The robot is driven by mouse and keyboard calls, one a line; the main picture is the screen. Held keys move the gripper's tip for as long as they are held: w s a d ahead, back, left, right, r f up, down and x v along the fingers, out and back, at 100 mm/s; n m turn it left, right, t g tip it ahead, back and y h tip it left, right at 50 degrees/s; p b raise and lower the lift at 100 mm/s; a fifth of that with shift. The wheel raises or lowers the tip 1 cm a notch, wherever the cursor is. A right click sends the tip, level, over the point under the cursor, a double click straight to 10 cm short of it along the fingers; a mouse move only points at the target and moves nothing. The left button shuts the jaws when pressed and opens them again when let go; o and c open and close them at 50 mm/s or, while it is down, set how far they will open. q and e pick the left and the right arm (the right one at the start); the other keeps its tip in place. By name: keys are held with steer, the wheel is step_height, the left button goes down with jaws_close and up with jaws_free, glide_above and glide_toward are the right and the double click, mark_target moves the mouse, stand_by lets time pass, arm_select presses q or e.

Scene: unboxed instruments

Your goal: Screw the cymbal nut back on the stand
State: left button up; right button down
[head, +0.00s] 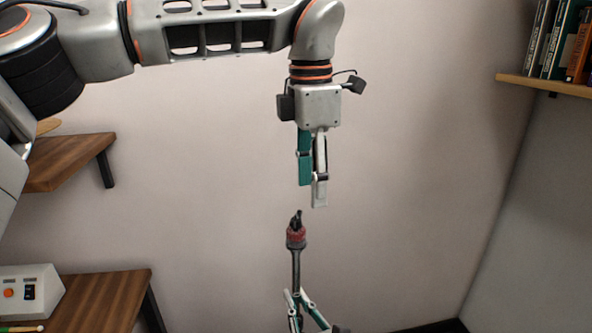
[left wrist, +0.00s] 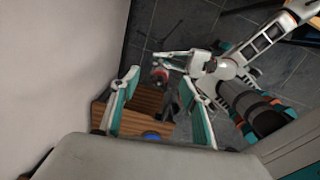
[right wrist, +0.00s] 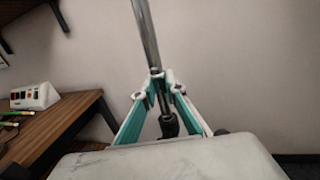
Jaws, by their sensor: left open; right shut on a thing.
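The stand's upright rod (head: 296,265) rises in the lower middle of the head view. It carries a red collar (head: 296,236) with a dark piece (head: 296,219) on top that looks like the cymbal nut. How far that piece is threaded cannot be told. My left gripper (head: 312,196) is open, points down and is empty above the nut, apart from it. In the left wrist view the red collar (left wrist: 160,75) shows between its fingers. My right gripper (head: 300,296) is shut on the rod below the collar. The rod (right wrist: 147,35) also shows between its fingertips in the right wrist view.
A wooden table (head: 105,292) with a white control box (head: 30,287) stands at the lower left. A wooden shelf (head: 70,160) is above it. A bookshelf (head: 545,84) is at the upper right. The space around the rod's top is clear.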

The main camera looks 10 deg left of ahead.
arm_select(q)
steer(key=n, duration=0.5)
steer(key=s+a+r+n, duration=0.1)
steer(key=n, duration=0.5)
steer(key=a+r+n, duration=0.1)
steer(key=n, duration=0.5)
steer(key=shift+s+a+r+g, duration=0.2)
steer(key=shift+s+g, duration=0.1)
steer(key=shift+f, duration=4)
